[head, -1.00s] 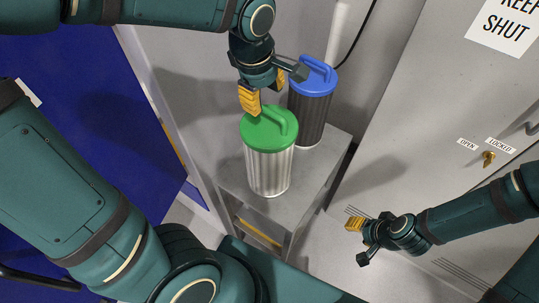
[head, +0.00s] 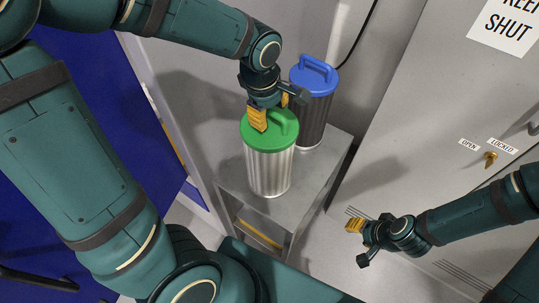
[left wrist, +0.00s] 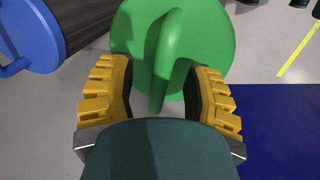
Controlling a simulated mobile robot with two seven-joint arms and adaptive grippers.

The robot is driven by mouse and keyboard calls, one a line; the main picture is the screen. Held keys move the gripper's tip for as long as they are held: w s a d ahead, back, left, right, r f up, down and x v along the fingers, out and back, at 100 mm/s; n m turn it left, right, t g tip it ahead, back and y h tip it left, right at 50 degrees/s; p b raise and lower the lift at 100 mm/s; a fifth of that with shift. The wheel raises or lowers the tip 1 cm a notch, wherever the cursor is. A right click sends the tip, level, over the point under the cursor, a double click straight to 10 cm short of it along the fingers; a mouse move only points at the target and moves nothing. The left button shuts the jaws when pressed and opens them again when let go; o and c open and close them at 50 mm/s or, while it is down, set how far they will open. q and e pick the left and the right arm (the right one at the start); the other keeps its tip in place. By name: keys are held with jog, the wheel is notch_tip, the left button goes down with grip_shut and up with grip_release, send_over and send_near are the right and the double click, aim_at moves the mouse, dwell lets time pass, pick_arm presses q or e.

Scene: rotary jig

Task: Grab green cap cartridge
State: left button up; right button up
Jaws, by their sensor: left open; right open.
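The green cap cartridge (head: 268,165) stands upright on a grey shelf, with a ribbed silver body and a green lid with a raised handle. My left gripper (head: 272,120) is open just above the lid. In the left wrist view, the green cap (left wrist: 170,45) fills the upper middle, and its handle runs between the yellow fingers of my left gripper (left wrist: 160,100); whether they touch it I cannot tell. The gripper hides part of the lid in the head view. My right gripper (head: 360,242) is open and empty at the lower right, away from the cartridge.
A blue-capped dark cartridge (head: 314,100) stands right behind the green one on the same shelf (head: 232,185). It also shows at the left wrist view's upper left (left wrist: 30,35). A grey cabinet door (head: 440,90) with labels and a small latch stands on the right.

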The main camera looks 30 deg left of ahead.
pick_arm(q)
jog(key=shift+f+b, duration=0.25)
jog(key=shift+b, duration=0.1)
dwell(0.5)
jog(key=shift+w+r, duration=0.1)
grip_shut()
